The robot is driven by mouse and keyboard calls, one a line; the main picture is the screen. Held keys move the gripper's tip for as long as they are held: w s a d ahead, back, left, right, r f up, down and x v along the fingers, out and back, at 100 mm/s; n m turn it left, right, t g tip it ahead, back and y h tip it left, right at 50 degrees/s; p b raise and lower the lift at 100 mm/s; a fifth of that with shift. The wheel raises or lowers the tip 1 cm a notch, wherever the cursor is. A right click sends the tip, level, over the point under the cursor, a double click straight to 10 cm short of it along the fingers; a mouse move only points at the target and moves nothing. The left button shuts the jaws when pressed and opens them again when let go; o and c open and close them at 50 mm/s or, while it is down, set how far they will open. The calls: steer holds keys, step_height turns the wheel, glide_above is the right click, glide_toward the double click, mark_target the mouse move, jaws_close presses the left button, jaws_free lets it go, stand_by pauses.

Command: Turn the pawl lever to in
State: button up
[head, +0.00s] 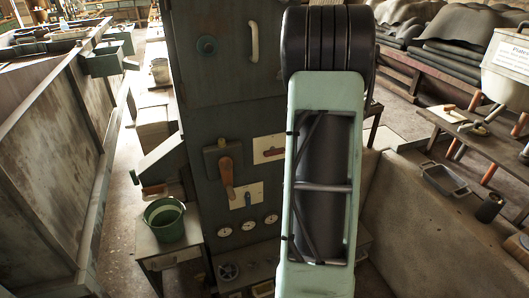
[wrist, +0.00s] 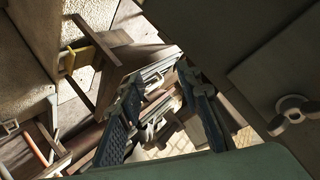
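A tall dark green panel (head: 213,110) stands at the centre of the head view. It carries a large orange-handled lever (head: 227,175) on a dark box, with its handle hanging down. A small lever with a brown-orange grip (head: 273,151) lies across a cream plate, and a small blue lever (head: 248,199) stands on another cream plate. I cannot tell from markings which is the pawl lever. My gripper (wrist: 162,112) shows in the wrist view with its fingers apart and nothing held. In the head view my arm hides it and part of the panel.
A green bucket (head: 165,219) stands on a side table at left. A bench (head: 485,149) stands right. A wing-shaped knob (wrist: 292,112) shows in the wrist view.

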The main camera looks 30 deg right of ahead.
step_height(320, 180, down, 12)
steer(key=s+a+y+b, duration=0.1)
steer(key=a+y, duration=0.1)
steer(key=a, duration=0.1)
steer(key=m+t+y+b, duration=0.1)
steer(key=m+t+b, duration=0.3)
steer(key=m+t, duration=0.3)
glide_toward(275, 154)
steer(key=x, duration=1)
steer(key=shift+w+r, duration=0.1)
steer(key=shift+w, duration=0.05)
jaws_close()
